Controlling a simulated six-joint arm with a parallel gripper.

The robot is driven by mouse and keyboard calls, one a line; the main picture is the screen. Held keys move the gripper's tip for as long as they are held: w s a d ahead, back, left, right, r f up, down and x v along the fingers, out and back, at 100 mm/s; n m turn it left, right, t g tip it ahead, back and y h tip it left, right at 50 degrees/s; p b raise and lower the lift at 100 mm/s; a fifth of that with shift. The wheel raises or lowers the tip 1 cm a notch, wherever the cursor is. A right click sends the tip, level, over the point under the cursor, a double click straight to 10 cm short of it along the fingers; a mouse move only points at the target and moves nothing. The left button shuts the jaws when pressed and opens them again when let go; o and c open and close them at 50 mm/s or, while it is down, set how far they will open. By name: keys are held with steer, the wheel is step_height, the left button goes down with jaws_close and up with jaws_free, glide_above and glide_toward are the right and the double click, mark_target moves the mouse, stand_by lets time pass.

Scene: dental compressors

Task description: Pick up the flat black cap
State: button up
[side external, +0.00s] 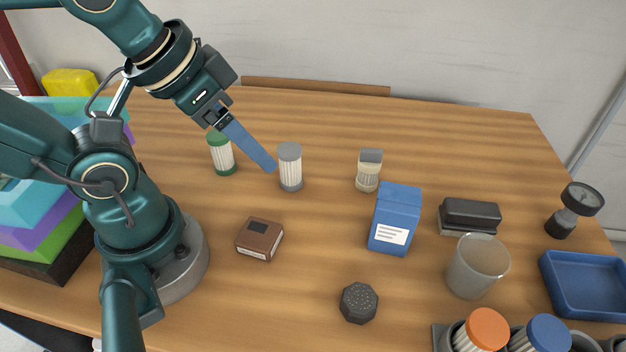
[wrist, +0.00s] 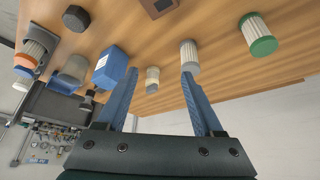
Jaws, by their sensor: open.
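The flat black cap (side external: 359,302) lies on the table near the front, a dark many-sided disc with a dotted top. It also shows in the wrist view (wrist: 76,18), near the top left. My gripper (side external: 273,169) has long blue fingers and is far behind and to the left of the cap in the side view, beside the grey-topped filter (side external: 290,168). In the wrist view my gripper (wrist: 160,74) is open, with nothing between its fingers. The cap lies well outside the gap between them.
A brown box (side external: 260,239) and a blue carton (side external: 395,220) stand either side of open table behind the cap. A translucent cup (side external: 478,266) is to its right. A rack with orange-capped (side external: 487,329) and blue-capped (side external: 548,335) filters fills the front right corner.

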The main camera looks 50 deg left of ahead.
steer(key=shift+o, duration=1.1)
steer(key=n+g+h, duration=0.9)
steer(key=n+h, duration=0.2)
glide_toward(355, 290)
steer(key=s+d, duration=0.1)
steer(key=s+d+r, duration=0.1)
steer(key=s, duration=0.1)
steer(key=s+d, duration=0.1)
steer(key=shift+s+r, duration=0.2)
steer(key=shift+s, duration=0.2)
steer(key=f+n, duration=0.1)
steer(key=w+f+n+t+h, duration=0.1)
steer(key=n, duration=0.1)
steer(key=w+f+n+h, duration=0.1)
steer(key=f+n, duration=0.1)
steer(key=shift+w+d+f+t, duration=0.2)
steer(key=shift+d+t, duration=0.1)
steer(key=shift+d, duration=0.1)
steer(key=shift+w+f+n+h, duration=0.15)
steer(key=shift+f+n+h, duration=0.15)
steer(key=shift+f+n, duration=0.1)
steer(key=shift+x, duration=2.5)
